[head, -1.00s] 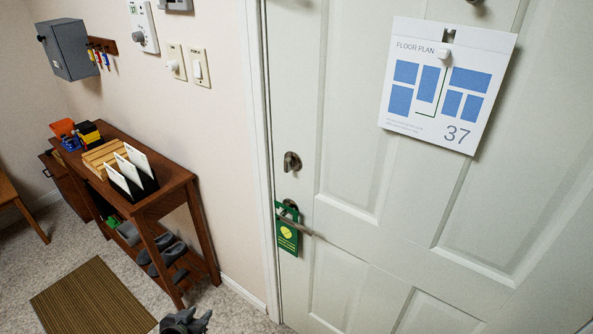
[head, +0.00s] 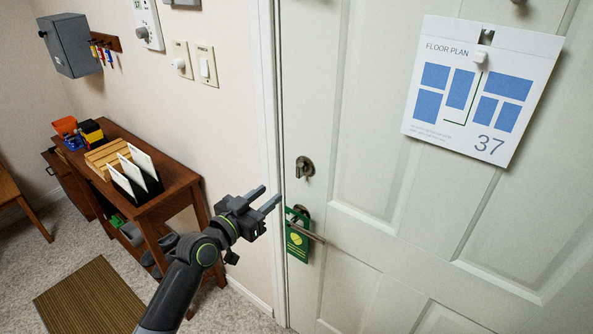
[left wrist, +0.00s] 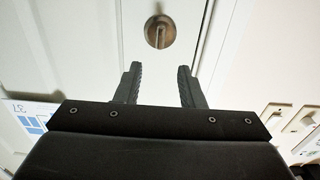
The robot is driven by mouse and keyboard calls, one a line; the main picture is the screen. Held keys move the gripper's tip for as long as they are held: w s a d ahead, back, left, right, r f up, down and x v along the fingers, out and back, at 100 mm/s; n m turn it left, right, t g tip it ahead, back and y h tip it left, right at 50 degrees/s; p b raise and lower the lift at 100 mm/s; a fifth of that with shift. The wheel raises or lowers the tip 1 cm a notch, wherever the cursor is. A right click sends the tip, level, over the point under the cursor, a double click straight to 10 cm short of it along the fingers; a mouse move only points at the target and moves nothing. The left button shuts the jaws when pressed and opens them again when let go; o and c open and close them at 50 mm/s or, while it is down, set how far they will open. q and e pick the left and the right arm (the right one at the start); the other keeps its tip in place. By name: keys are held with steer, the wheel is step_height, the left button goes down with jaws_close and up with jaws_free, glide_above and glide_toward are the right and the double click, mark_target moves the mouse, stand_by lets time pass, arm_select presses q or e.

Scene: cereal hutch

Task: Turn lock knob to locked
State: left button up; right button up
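The lock knob (head: 305,168) is a round bronze plate with a small thumb turn, on the left side of the white door (head: 385,150), above the lever handle. In the left wrist view the lock knob (left wrist: 160,32) is ahead of the fingers, with its thumb turn roughly upright in that picture. My left gripper (head: 268,197) is open and empty, to the left of the knob and a little lower in the head view, apart from it. In the left wrist view its two fingers (left wrist: 158,85) are spread. My right gripper is not in view.
A lever handle (head: 314,236) with a green hanger tag (head: 297,240) is just below the knob. A floor plan sign (head: 480,88) hangs on the door. A wooden console table (head: 180,182) stands at left. Light switches (head: 206,66) are on the wall.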

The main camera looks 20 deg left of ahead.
mark_target(297, 171)
arm_select(q)
steer(key=p+x, duration=0.1)
steer(key=x, duration=1.1)
steer(key=shift+c, duration=0.2)
jaws_close()
